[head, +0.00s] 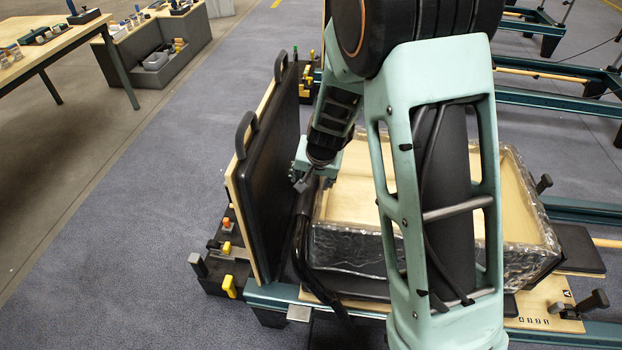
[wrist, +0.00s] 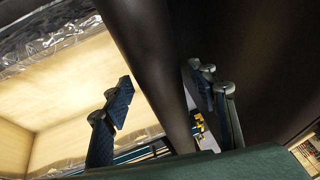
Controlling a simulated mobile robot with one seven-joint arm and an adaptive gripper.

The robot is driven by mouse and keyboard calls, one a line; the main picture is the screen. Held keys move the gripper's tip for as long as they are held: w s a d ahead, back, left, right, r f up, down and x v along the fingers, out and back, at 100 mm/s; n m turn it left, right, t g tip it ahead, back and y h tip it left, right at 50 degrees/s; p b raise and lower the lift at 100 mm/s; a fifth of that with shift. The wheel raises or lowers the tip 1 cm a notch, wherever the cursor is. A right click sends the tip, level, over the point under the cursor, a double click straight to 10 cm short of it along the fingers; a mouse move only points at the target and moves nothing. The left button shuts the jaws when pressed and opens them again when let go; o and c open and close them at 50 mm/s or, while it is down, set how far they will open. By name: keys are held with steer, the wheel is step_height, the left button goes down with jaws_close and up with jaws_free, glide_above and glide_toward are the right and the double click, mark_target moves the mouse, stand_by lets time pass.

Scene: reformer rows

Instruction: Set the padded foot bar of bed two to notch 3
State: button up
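The black foot bar (head: 299,245) rises in a bend at the left end of the bed, between an upright padded board (head: 270,185) and a wooden box (head: 345,245). My gripper (head: 304,184) is at the bar's upper part. In the wrist view the thick dark bar (wrist: 158,65) runs between my two open fingers (wrist: 160,105). The right finger looks close to the bar, and a gap shows at the left one. Contact cannot be told. The bar's lower support and notches are hidden or too dark to read.
The board with its handles (head: 247,133) stands close left of the bar. The box, with shiny film on its sides, sits close right. A marked wooden plate (head: 540,312) with dark knobs lies at lower right. Open floor (head: 120,240) extends left; a workbench (head: 50,40) stands beyond.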

jaws_close()
steer(key=shift+d+b, duration=0.15)
steer(key=shift+b, duration=0.2)
steer(key=shift+d+b, duration=0.5)
steer(key=shift+b, duration=0.35)
steer(key=s+d+y+b, duration=0.2)
steer(key=d+b, duration=0.7)
steer(key=d, duration=0.4)
steer(key=s+d+m+t+y+b, duration=0.1)
steer(key=s+d+y+b, duration=0.1)
steer(key=d+b, duration=0.8)
steer(key=s+d, duration=0.1)
steer(key=d, duration=0.2)
steer(key=shift+s+r, duration=0.25)
steer(key=shift+r, duration=0.15)
steer(key=shift+d, duration=0.1)
steer(key=shift+o, duration=0.7)
jaws_free()
steer(key=shift+r, duration=0.1)
